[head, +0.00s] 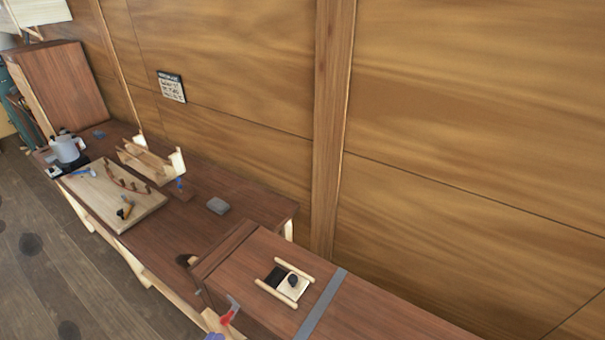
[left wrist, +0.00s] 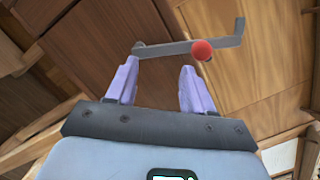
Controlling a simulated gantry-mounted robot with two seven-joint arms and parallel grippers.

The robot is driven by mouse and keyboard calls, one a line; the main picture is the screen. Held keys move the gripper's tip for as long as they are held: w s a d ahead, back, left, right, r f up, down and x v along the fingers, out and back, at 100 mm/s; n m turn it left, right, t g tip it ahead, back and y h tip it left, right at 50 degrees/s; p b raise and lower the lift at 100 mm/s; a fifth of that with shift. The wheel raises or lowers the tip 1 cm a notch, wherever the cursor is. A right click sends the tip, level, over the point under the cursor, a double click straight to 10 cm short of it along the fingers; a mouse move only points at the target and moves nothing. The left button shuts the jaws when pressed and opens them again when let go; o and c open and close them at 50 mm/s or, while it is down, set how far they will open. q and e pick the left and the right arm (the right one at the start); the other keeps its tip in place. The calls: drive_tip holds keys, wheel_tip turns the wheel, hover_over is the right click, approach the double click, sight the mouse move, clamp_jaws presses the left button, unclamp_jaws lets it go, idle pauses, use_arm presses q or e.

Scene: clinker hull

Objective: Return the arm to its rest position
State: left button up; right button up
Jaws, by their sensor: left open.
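In the left wrist view, my left gripper (left wrist: 160,75) has its two purple fingers apart, with nothing between them. A grey metal lever (left wrist: 170,47) with a red knob (left wrist: 202,50) lies just beyond the fingertips. I cannot tell whether it touches them. In the head view, only a bit of purple from my left gripper (head: 214,337) shows at the bottom edge. The grey and red lever (head: 230,312) is just above it, at the near end of a wooden chest. My right gripper is not in view.
The brown chest (head: 365,315) has a grey strap and a small sliding hatch (head: 284,280). A long bench (head: 190,225) to its left bears a pale board (head: 115,205), a wooden rack (head: 150,162), a pot (head: 66,149) and a grey block (head: 218,205). A plank wall stands behind.

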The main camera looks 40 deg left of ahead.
use_arm(q)
drive_tip(key=w+d+n+g+h, duration=0.2)
drive_tip(key=w+d+n+g, duration=0.1)
drive_tip(key=d+n+g, duration=1.25)
drive_tip(key=s+d+r+n+p, duration=0.1)
drive_tip(key=s+r+n+p, duration=0.1)
drive_tip(key=r, duration=0.4)
drive_tip(key=s+r+n+h+p, duration=0.1)
drive_tip(key=s+r+n+p, duration=0.2)
drive_tip(key=r+p, duration=0.3)
drive_tip(key=shift+s+d+r+n, duration=0.3)
drive_tip(key=shift+d+r+n, duration=0.1)
drive_tip(key=shift+n, duration=0.45)
drive_tip(key=shift+a, duration=0.1)
